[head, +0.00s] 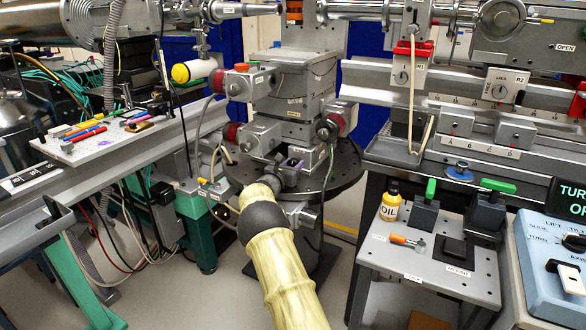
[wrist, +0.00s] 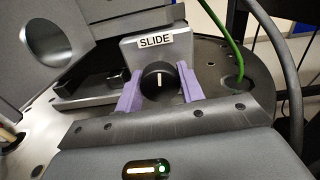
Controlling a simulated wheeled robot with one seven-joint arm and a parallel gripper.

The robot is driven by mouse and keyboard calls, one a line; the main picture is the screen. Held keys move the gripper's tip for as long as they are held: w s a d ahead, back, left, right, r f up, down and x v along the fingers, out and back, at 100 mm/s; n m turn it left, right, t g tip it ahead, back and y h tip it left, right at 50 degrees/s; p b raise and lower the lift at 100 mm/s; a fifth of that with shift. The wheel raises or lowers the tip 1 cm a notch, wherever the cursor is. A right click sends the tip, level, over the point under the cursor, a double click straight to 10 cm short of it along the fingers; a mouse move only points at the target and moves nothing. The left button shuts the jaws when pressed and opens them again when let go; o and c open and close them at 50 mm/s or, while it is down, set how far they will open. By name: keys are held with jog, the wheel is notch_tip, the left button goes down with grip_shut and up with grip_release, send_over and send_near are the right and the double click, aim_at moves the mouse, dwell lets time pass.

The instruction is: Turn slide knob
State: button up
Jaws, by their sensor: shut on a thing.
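The slide knob (wrist: 158,80) is a round black knob with a white pointer line that stands close to upright. It sits on a grey block (wrist: 190,47) under a white label reading SLIDE (wrist: 156,40). My gripper (wrist: 159,92) has its two purple fingers on either side of the knob, shut on it. In the head view, my arm reaches to the round stage at the middle, and my gripper (head: 290,163) is small and partly hidden there. The knob itself is hard to make out in that view.
A dark round plate (head: 345,172) surrounds the stage. A green cable (wrist: 228,45) runs down to the plate right of the knob. A side table (head: 375,255) holds an oil bottle (head: 391,201) and green-handled blocks. A tool shelf (head: 90,150) is at left.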

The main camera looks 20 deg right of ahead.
jog(key=m+b, duration=0.4)
jog(key=shift+a+f, duration=0.1)
jog(key=shift+f, duration=0.2)
jog(key=m+b, duration=0.3)
jog(key=shift+r+b, duration=0.2)
jog(key=shift+b, duration=0.1)
jog(key=shift+m, duration=0.4)
jog(key=o, duration=1)
jog(key=p+v, duration=0.2)
jog(key=v, duration=1.5)
jog(key=shift+s+a+p, duration=0.15)
jog(key=shift+s+p, duration=0.05)
jog(key=shift+p, duration=0.2)
